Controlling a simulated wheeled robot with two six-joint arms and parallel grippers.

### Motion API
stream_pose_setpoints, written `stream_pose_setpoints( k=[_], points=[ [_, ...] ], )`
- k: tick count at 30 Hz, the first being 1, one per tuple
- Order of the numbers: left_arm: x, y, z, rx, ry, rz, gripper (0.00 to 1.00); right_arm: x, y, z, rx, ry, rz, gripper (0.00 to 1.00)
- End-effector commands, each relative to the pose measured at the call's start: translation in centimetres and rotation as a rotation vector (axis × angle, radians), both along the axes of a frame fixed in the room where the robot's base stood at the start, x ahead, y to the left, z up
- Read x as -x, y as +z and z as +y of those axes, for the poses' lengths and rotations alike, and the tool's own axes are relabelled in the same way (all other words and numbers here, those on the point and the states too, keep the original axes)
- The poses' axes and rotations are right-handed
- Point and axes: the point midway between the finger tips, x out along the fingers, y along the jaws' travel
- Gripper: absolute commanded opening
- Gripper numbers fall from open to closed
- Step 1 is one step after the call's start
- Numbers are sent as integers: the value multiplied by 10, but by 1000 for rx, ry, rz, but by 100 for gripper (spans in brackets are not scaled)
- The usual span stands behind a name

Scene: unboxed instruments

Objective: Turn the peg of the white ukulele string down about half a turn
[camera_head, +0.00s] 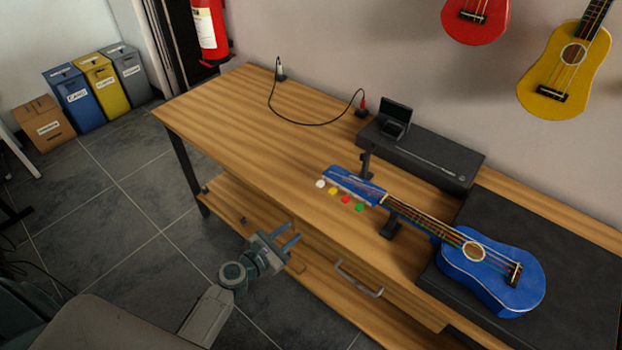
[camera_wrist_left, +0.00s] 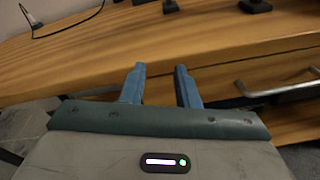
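A blue ukulele (camera_head: 490,272) lies on the workbench, its neck on a small black stand and its body on a dark mat. Its headstock (camera_head: 355,186) points left. Along the headstock's near side are the white peg (camera_head: 320,184), then yellow, red and green pegs. My left gripper (camera_head: 288,241) is open and empty in front of the bench's near edge, below and left of the pegs. In the left wrist view its two blue fingers (camera_wrist_left: 160,84) are apart, with the bench edge behind them. The pegs are not visible there. My right gripper is not in view.
The wooden workbench (camera_head: 240,110) has clear room to the left of the headstock. A drawer handle (camera_head: 358,279) sticks out of its front. A dark tuner-like box (camera_head: 425,155) and a cable (camera_head: 300,122) lie behind the ukulele. Red and yellow ukuleles hang on the wall.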

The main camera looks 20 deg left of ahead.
Motion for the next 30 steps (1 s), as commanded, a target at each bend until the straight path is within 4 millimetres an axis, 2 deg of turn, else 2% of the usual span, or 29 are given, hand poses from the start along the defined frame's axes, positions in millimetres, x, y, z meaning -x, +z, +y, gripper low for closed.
stream_pose_setpoints(
  k=[1,3,7,11,24,30],
  points=[
    [-6,29,-1,102,12,-18,28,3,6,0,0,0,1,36],
    [-10,54,-1,220,22,-30,28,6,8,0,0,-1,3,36],
    [-15,75,-2,332,27,-38,28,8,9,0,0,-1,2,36],
    [-26,78,-6,348,29,-40,28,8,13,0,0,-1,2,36],
    [-99,76,-32,343,28,-37,28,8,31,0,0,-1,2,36],
    [-113,75,-38,341,28,-37,28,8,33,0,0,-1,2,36]
  ],
)
